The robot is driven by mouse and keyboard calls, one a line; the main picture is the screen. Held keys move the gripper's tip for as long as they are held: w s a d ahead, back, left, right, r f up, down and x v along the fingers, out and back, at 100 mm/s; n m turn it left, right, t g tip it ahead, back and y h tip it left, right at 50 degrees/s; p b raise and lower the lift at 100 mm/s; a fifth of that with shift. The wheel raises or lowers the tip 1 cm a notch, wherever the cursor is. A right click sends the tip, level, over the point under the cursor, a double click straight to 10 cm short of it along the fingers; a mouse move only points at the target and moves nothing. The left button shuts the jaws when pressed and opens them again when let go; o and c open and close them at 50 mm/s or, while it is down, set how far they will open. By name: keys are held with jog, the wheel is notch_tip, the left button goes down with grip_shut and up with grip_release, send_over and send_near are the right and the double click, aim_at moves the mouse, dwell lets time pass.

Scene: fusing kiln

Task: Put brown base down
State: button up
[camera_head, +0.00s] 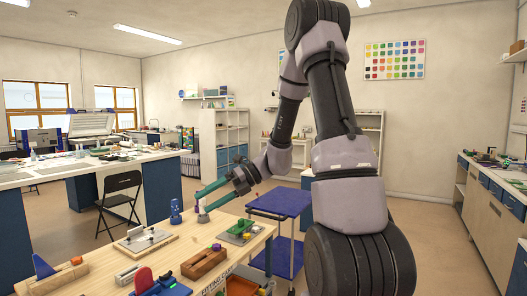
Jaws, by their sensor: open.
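My gripper (200,203) reaches in from the right with its two teal fingers spread, above the far part of the wooden table (178,242). A small purple piece (196,202) shows by the fingertips, and a small greyish-brown round piece (203,218) stands on the table just below them. At this size I cannot tell whether either touches a finger. A brown wooden block with a slot (203,263) rests on the table nearer to me, apart from the gripper. I cannot tell which of the brown pieces is the brown base.
A blue bottle-like piece (175,211) stands just left of the fingertips.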

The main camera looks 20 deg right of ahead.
jog(key=s+d+r+n+t+h, duration=0.3)
jog(key=s+r+n, duration=0.5)
jog(key=n, duration=0.5)
jog(key=s+d+r+n+t+h, duration=0.3)
jog(key=s+d+r+n+h, duration=0.3)
jog(key=n, duration=0.8)
jog(key=s+r+h, duration=0.1)
jog(key=s+r, duration=0.1)
jog(key=s, duration=0.1)
jog(key=shift+s+h, duration=0.2)
jog(key=shift+h, duration=0.2)
